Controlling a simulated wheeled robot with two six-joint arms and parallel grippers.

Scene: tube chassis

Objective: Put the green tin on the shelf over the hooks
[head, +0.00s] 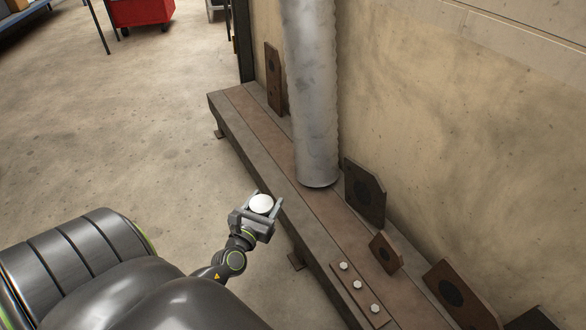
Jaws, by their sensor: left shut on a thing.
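My left gripper (267,199) is shut on a small round thing with a pale white top (261,204). The sides of this thing are hidden between the fingers, so I cannot tell whether it is the green tin. The gripper holds it beside the near edge of a long low metal bench, apart from the grey pipe. No green tin shows plainly, and no shelf with hooks is in view. My right gripper is not in view.
The bench (252,134) runs along the concrete wall (450,130). A thick grey pipe (312,90) stands upright on it. A red cabinet (141,11) stands far back. The floor at left is clear.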

